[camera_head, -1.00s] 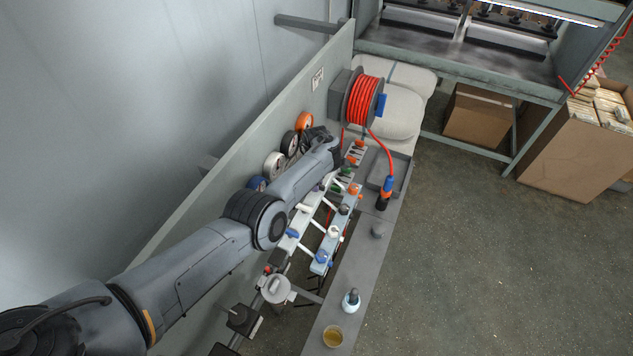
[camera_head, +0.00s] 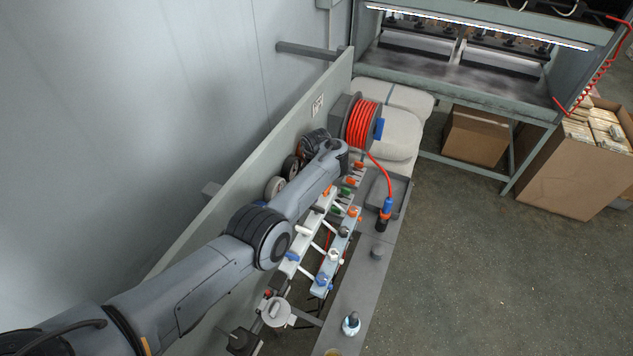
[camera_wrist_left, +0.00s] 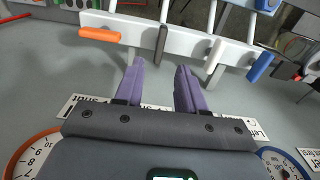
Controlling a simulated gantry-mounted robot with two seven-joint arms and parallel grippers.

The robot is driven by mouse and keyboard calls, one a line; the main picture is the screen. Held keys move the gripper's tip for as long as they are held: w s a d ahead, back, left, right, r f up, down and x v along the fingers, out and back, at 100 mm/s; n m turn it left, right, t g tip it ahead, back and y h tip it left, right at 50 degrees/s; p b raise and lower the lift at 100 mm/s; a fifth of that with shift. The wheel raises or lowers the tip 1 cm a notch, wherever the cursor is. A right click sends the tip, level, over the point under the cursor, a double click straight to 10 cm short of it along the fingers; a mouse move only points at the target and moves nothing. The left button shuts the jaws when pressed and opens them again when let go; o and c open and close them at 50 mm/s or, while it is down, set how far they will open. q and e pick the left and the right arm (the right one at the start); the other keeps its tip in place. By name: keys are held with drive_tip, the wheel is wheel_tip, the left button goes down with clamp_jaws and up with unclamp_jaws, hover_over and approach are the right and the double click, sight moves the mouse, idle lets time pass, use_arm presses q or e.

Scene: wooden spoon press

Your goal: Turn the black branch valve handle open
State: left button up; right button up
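In the left wrist view, the black branch valve handle (camera_wrist_left: 161,44) stands on a white manifold (camera_wrist_left: 185,42), its length crosswise to the manifold. My left gripper (camera_wrist_left: 160,82) has its two purple fingers spread apart and empty. The handle is just ahead of the fingertips, in line with the gap between them, and no contact shows. In the head view, my left arm reaches over the white manifold (camera_head: 283,268) toward the wall panel, and its fingers are hidden there. My right gripper is in neither current view.
Beside the black handle are an orange handle (camera_wrist_left: 100,35), a white handle (camera_wrist_left: 214,55) and a blue handle (camera_wrist_left: 260,67). Gauges (camera_wrist_left: 280,165) and labels line the panel. A red hose reel (camera_head: 362,124) stands beyond the arm.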

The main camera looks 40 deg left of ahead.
use_arm(q)
drive_tip(key=shift+r, duration=1.4)
